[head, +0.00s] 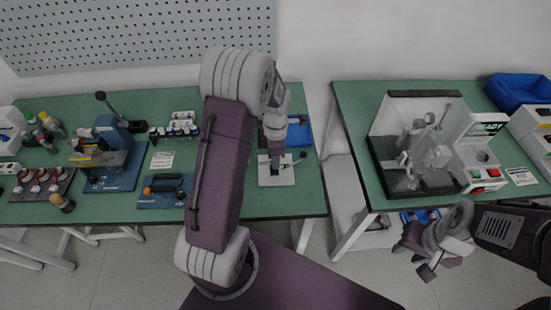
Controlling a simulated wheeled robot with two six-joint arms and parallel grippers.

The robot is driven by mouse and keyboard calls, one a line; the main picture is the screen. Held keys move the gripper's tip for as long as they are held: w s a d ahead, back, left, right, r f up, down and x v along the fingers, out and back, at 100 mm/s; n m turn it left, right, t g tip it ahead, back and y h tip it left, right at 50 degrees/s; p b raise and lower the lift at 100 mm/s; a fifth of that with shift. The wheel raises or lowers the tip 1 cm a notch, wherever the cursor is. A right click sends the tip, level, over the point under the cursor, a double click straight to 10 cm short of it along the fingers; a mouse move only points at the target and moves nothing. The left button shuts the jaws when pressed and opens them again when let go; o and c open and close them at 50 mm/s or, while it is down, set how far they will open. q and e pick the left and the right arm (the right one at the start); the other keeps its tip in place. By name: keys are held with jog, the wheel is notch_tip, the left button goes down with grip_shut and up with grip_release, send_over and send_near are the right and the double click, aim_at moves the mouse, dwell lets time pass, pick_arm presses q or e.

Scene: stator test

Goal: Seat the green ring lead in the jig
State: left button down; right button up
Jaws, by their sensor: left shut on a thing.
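My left gripper (275,158) points down over a small pale grey plate (277,180) at the right end of the left bench. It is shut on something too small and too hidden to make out. A dark lever with a round black knob (302,155) sticks out to the right beside the fingers. The plate looks like the jig, but the gripper covers its middle. I cannot make out the green ring lead. My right gripper (428,271) hangs in front of the right bench, away from the plate; its finger gap is unclear.
The left bench (100,210) holds a blue press (110,170), racks of small parts and a blue tray (305,132) behind the plate. The right bench (350,110) holds a clear-walled tester (385,125) and a blue bin (515,90). A gap separates the benches.

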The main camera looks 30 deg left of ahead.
pick_arm(q)
jog(key=shift+w+a+f+p, duration=0.1)
jog(key=shift+p, duration=0.35)
jog(key=shift+s+f, duration=0.1)
jog(key=shift+s, duration=0.1)
jog(key=shift+w+f, duration=0.1)
jog(key=shift+f, duration=0.05)
jog(key=shift+f, duration=0.5)
pick_arm(e)
jog(key=shift+r, duration=0.15)
dwell(0.5)
pick_arm(q)
jog(key=shift+f, duration=0.25)
